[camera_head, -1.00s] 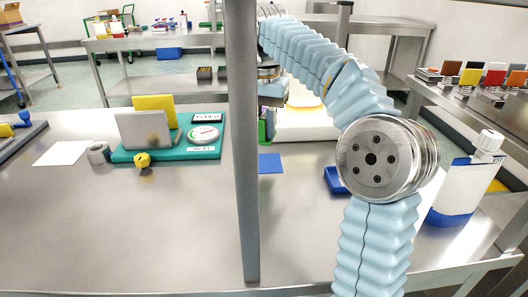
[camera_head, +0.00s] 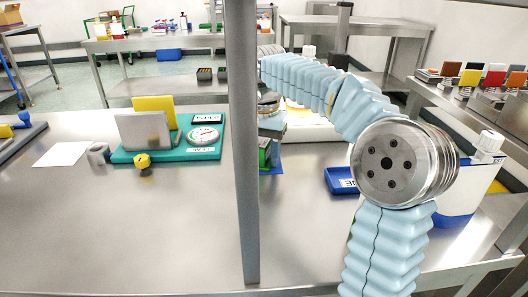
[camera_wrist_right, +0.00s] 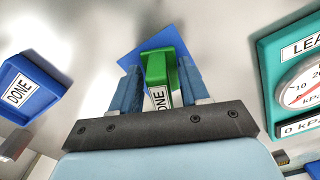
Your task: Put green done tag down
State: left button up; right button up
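My right gripper (camera_wrist_right: 158,69) is shut on the green done tag (camera_wrist_right: 186,75), one blue finger on each side of it. The tag is a green block with a white label, partly hidden, reading "ONE". In the wrist view the tag is over a blue square mat (camera_wrist_right: 135,59). In the head view the green tag (camera_head: 265,157) hangs under the gripper over the mat (camera_head: 276,170), which it mostly hides. I cannot tell whether the tag touches the mat. My left gripper is not in view.
A blue tray (camera_head: 338,181) labelled "DONE" is right of the mat. A teal board (camera_head: 165,155) with a gauge (camera_head: 204,135) lies left of a grey post (camera_head: 243,150). A white and blue container (camera_head: 470,185) stands at the right. The front of the table is clear.

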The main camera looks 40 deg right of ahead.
aim_at(264, 145)
notch_tip(264, 145, up, 8)
jog(key=shift+f, duration=0.1)
dwell(0.5)
dwell(0.4)
